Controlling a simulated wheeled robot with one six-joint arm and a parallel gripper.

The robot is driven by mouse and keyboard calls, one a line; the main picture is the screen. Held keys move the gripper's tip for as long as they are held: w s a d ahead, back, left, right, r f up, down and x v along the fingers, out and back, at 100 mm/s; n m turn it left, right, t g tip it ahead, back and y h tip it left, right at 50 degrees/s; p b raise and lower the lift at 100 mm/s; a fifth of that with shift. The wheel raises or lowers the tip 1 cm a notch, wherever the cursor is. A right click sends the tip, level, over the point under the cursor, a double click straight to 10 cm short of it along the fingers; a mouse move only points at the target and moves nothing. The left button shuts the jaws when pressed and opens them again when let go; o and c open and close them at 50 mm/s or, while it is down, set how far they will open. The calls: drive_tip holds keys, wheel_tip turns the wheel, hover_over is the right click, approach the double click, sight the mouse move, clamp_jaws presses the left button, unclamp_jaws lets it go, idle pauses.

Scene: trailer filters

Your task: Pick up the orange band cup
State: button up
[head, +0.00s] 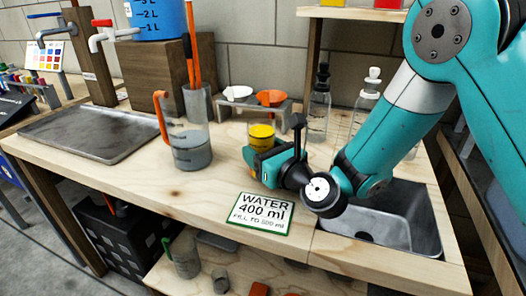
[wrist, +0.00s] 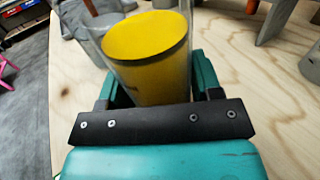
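A clear cup with yellow contents (head: 261,135) stands on the wooden bench top in the head view, just behind my gripper. A little orange shows low on its side, so it may be the orange band cup. In the wrist view the cup (wrist: 148,50) fills the space between my fingers and looks tilted there. My gripper (head: 262,163) is low at the cup, with one teal finger on each side of it in the wrist view (wrist: 155,88). Whether the fingers press on the cup is unclear. The cup's base is hidden by the gripper.
A grey-filled jug with an orange handle (head: 190,150) stands left of the cup. Behind are a small stand (head: 247,108) with white and orange funnels and clear bottles (head: 319,110). A WATER 400 ml card (head: 262,214) lies in front; a sink (head: 385,225) is at right.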

drive_tip(key=shift+c, duration=1.3)
drive_tip(key=shift+r, duration=0.15)
wheel_tip(320, 180, up, 20)
drive_tip(key=p, duration=1.7)
drive_tip(key=shift+f, duration=0.25)
drive_tip(key=shift+r, duration=0.1)
drive_tip(key=shift+s+d, duration=0.1)
drive_tip(key=shift+d, duration=0.05)
